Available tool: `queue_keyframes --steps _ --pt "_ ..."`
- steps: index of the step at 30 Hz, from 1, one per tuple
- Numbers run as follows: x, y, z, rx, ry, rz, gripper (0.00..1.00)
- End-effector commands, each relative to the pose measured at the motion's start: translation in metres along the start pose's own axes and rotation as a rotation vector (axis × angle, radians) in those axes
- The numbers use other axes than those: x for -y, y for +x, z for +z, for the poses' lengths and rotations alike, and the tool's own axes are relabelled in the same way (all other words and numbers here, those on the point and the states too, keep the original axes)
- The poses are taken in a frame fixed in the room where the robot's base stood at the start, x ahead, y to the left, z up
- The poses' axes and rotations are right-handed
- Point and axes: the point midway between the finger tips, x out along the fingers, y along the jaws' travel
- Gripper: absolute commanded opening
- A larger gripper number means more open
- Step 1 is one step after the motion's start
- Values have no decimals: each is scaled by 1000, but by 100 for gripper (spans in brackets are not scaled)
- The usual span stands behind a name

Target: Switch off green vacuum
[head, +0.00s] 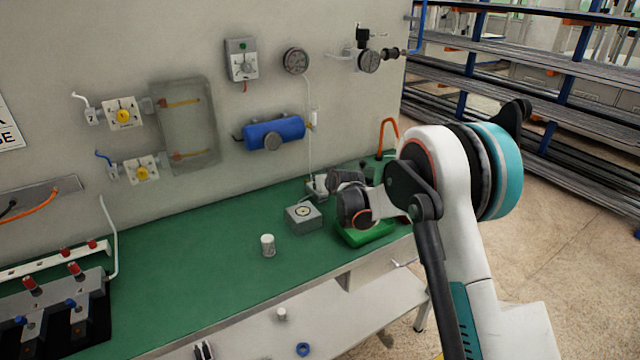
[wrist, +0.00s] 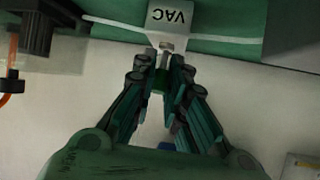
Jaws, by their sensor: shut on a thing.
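A pale block labelled VAC (wrist: 172,18) shows at the top of the wrist view, upside down, with a tube running out to each side. A short metal stem and a small green handle (wrist: 159,79) extend from it. My gripper (wrist: 162,72) is shut, with its fingertips on either side of the green handle, and they hide much of it. In the head view my gripper (head: 335,182) is at the back of the green bench, beside a small pale block (head: 316,188) with a thin tube rising from it. The handle's exact angle cannot be told.
A grey box with a round top (head: 303,218), a white cylinder (head: 267,245) and a green base (head: 365,236) stand on the bench (head: 190,265). A blue tank (head: 275,133) and gauge (head: 295,61) hang on the wall. Bench centre is mostly clear.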

Motion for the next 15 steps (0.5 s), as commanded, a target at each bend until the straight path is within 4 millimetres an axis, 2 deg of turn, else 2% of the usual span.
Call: queue_keyframes --steps 12,13,15 --pt "-1 0 1 -5 1 0 0" --pt "-1 0 1 -5 1 0 20" --pt "-1 0 1 -5 1 0 33"
